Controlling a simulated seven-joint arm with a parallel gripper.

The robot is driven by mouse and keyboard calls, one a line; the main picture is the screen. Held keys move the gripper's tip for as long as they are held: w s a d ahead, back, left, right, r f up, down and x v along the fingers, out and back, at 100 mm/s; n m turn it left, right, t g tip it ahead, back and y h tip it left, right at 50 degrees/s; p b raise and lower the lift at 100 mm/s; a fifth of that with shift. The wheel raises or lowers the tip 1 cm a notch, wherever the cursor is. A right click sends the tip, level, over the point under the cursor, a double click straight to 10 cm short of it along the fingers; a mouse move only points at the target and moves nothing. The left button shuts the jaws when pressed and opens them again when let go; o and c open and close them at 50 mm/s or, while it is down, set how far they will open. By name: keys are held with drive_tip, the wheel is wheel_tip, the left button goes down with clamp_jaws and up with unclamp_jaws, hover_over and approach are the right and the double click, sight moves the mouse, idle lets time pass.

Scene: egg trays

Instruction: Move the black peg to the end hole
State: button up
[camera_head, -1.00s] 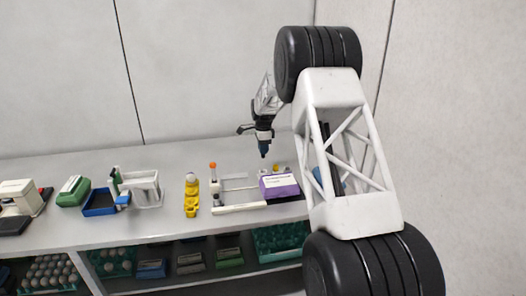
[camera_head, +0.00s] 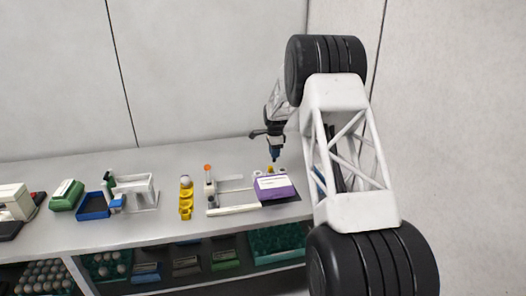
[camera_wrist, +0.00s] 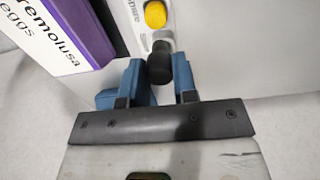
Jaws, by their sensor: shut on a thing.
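The black peg (camera_wrist: 159,62) is between the blue fingers of my gripper (camera_wrist: 160,82) in the wrist view. My gripper is shut on it. The peg's dark rounded end points toward a white peg board (camera_wrist: 138,36). Whether the peg touches the board or sits in a hole is unclear. A yellow peg (camera_wrist: 155,14) stands in the board beyond it. In the head view my gripper (camera_head: 275,157) points down behind the purple box, and the black peg cannot be made out there.
A purple egg box (camera_head: 275,187) stands close to the board; it fills the upper left of the wrist view (camera_wrist: 85,32). A white frame (camera_head: 237,209), a yellow stack (camera_head: 186,200) and a blue tray (camera_head: 93,206) lie further left. The counter behind these is clear.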

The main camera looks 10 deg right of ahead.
drive_tip(key=d, duration=0.2)
drive_tip(key=d+f, duration=0.1)
drive_tip(key=d, duration=0.1)
drive_tip(key=shift+s+f, duration=0.1)
drive_tip(key=shift+f, duration=0.1)
drive_tip(key=shift+f, duration=0.2)
drive_tip(key=shift+f, duration=2.2)
drive_tip(key=shift+f, duration=0.6)
idle(0.7)
drive_tip(key=o, duration=1)
drive_tip(key=shift+r, duration=0.1)
drive_tip(key=shift+r, duration=3.8)
